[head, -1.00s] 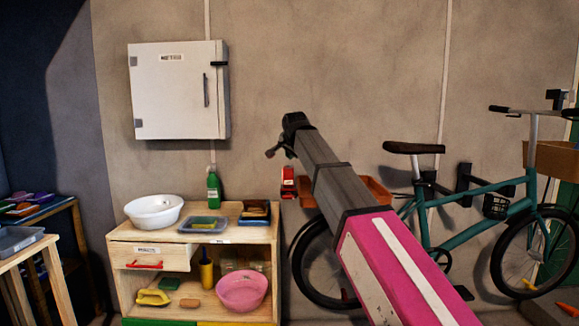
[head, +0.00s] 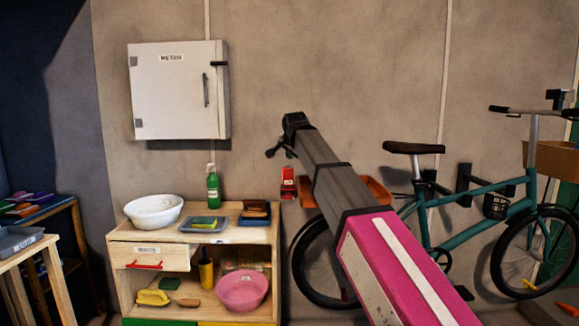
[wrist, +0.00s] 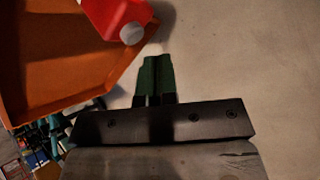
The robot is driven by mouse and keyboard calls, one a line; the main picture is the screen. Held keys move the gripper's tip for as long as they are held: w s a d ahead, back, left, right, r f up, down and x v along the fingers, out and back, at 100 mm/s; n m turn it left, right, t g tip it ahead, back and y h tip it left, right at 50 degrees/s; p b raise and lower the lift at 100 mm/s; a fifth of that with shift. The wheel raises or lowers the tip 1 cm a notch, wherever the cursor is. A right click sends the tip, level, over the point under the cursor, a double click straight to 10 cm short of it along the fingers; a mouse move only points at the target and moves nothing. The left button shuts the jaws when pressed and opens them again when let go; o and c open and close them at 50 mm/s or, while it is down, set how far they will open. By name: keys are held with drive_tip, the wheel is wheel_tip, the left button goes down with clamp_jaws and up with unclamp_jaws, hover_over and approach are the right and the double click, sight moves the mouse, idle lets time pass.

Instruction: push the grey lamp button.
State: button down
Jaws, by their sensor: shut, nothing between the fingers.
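My gripper (wrist: 155,60) is shut and empty, its two dark green fingers pressed together in the wrist view. In the head view it (head: 276,151) is at the far end of my raised arm, in front of the bare wall and to the right of the meter box. The wrist view shows plain wall (wrist: 250,70) to the right of the fingers. I cannot make out a grey lamp button in either view; my arm hides part of the wall.
A white meter box (head: 175,90) hangs above a wooden cabinet (head: 185,236) with a green bottle (head: 213,188). A teal bicycle (head: 465,230) stands at right.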

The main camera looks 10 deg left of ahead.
drive_tip(key=shift+f, duration=0.15)
drive_tip(key=shift+f, duration=0.3)
drive_tip(key=shift+f, duration=0.4)
idle(1.1)
drive_tip(key=shift+r, duration=0.9)
drive_tip(key=shift+r, duration=0.1)
drive_tip(key=shift+r, duration=2.9)
